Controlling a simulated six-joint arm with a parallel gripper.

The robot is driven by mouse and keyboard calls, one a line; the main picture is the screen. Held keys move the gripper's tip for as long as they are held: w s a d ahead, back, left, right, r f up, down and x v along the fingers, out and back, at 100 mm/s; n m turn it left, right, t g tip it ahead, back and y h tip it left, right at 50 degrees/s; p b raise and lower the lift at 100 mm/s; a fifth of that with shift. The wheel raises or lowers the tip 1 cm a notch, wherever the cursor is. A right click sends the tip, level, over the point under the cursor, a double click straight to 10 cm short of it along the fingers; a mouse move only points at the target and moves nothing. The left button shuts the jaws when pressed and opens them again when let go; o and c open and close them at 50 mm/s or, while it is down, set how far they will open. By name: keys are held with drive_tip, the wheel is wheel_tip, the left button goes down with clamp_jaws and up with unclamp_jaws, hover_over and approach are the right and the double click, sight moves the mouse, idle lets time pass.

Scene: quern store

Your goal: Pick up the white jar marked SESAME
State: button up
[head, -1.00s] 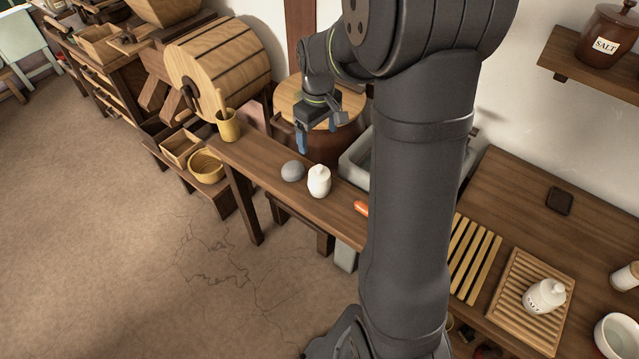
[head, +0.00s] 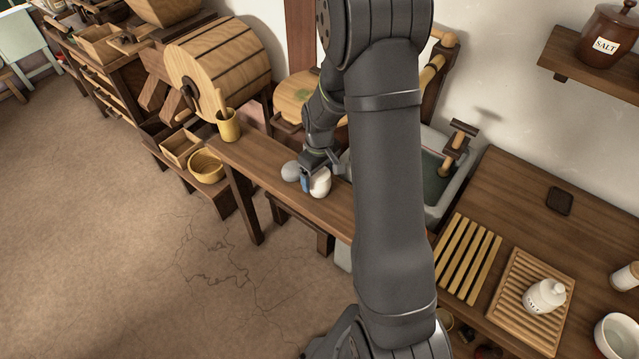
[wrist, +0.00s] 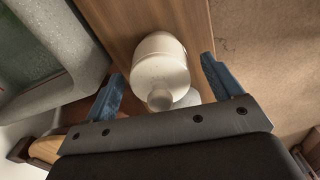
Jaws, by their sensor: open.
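A white lidded jar (head: 321,187) stands upright on the narrow wooden bench. No marking on it is readable in either view, so I cannot tell whether it says SESAME. My gripper (head: 319,174) is just above and around the jar's top. In the wrist view, the jar (wrist: 158,62) shows between my open blue fingers (wrist: 163,68), with a visible gap on each side. My gripper covers part of the jar in the head view. Another white jar (head: 544,296), marked SALT, stands on a slatted board at the right.
A grey round stone (head: 290,171) lies close to the jar's left on the bench (head: 265,163). A stone sink (head: 440,205) is to the right, behind my arm. The bench between cup and stone is clear.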

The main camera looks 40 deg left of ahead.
drive_tip(key=shift+f, duration=0.3)
drive_tip(key=c, duration=1.3)
drive_tip(key=shift+r, duration=0.2)
